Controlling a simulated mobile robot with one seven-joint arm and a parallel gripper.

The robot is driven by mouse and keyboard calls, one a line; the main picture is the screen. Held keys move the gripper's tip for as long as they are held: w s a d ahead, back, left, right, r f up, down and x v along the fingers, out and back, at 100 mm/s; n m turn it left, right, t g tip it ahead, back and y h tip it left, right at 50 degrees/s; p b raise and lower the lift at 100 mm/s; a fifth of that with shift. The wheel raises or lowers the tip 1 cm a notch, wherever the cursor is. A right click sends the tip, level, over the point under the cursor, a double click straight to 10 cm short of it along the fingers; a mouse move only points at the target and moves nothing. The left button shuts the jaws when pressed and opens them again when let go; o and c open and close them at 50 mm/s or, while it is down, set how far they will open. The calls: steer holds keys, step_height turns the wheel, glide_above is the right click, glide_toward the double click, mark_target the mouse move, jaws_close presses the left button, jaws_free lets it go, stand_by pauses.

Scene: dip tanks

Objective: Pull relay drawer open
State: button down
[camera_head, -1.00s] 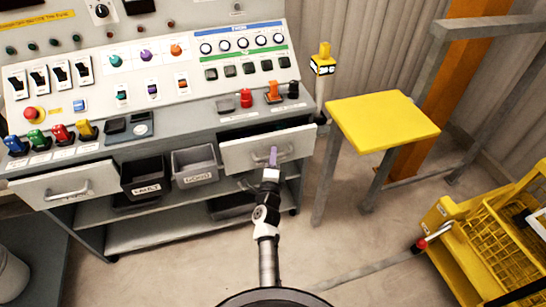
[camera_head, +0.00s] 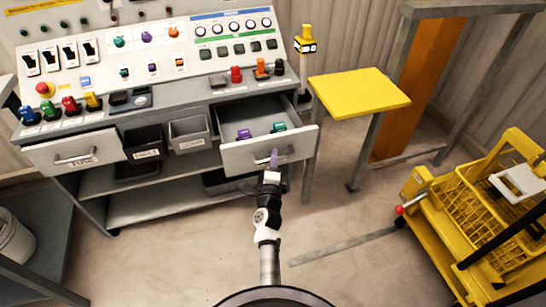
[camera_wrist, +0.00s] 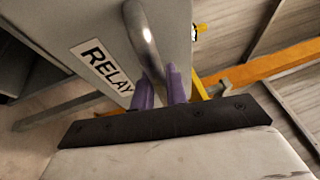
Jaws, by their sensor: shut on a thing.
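The relay drawer (camera_head: 240,157) is under the right side of the control console and stands pulled out, its inside showing from above. A purple relay (camera_head: 244,134) and a teal relay (camera_head: 279,127) lie inside it. Its front shows close up in the wrist view, with a RELAY label (camera_wrist: 103,66) and a curved metal handle (camera_wrist: 143,38). My gripper (camera_head: 274,158) has purple fingers, which also show in the wrist view (camera_wrist: 160,88). They are shut on the handle. The grip is partly hidden by the handle and the gripper body.
The FUSE drawer (camera_head: 75,152) at left looks closed. Two open bins, dark (camera_head: 146,143) and grey (camera_head: 190,134), hang between the drawers. A yellow-topped table (camera_head: 358,96) stands close right of the open drawer. A yellow cart (camera_head: 420,182) is at far right.

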steer(key=shift+s+d, duration=0.25)
steer(key=shift+s, duration=0.55)
steer(key=c, duration=1.4)
jaws_free()
steer(key=shift+s+f, duration=0.1)
steer(key=shift+s, duration=0.05)
